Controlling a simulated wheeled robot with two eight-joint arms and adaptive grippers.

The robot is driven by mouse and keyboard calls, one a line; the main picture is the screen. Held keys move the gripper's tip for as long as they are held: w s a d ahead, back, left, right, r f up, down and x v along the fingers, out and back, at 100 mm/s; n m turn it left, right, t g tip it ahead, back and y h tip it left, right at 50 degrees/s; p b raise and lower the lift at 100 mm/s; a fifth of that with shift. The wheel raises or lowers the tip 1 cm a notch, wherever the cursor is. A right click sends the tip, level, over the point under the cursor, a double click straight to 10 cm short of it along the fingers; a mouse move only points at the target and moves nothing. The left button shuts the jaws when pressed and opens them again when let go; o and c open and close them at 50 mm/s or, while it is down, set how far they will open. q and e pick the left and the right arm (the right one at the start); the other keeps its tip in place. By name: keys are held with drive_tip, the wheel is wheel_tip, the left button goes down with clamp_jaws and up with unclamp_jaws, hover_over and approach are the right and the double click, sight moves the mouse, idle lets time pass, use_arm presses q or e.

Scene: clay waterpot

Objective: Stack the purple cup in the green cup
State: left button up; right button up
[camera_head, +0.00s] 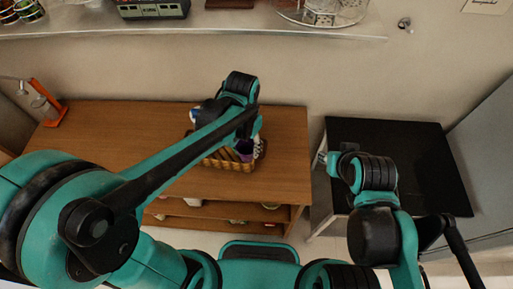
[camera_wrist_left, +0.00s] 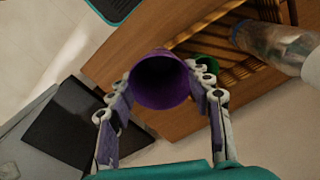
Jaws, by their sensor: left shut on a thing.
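The purple cup (camera_wrist_left: 160,80) is between the two fingers of my left gripper (camera_wrist_left: 163,88) in the left wrist view, its dark open mouth facing the camera. The left gripper is shut on it. In the head view a little of the purple cup (camera_head: 245,156) shows below my left wrist, over the wooden basket (camera_head: 212,163). The green cup (camera_wrist_left: 208,68) is in the left wrist view, just behind the right finger, and is partly hidden. In the head view I cannot make it out. My right gripper (camera_head: 323,156) is at the black table's left edge, small and mostly hidden.
A clear bottle (camera_wrist_left: 275,42) lies near the basket slats in the wrist view. The brown wooden table (camera_head: 115,125) has free room left of the basket. An orange lamp (camera_head: 50,104) stands at its left end. A black table (camera_head: 425,165) is on the right, bare.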

use_arm(q)
drive_tip(key=shift+w+d+f, duration=0.1)
drive_tip(key=shift+w+f, duration=0.05)
drive_tip(key=w+a+f+b, duration=0.2)
drive_tip(key=w+a+f, duration=0.2)
drive_tip(key=w+f, duration=0.6)
drive_tip(key=shift+a+f+b, duration=0.3)
drive_tip(key=shift+f+b, duration=0.05)
drive_tip(key=shift+b, duration=0.05)
drive_tip(key=shift+w, duration=0.1)
drive_tip(key=shift+f+b, duration=0.65)
drive_tip(key=o, duration=1.1)
drive_tip(key=shift+r, duration=0.15)
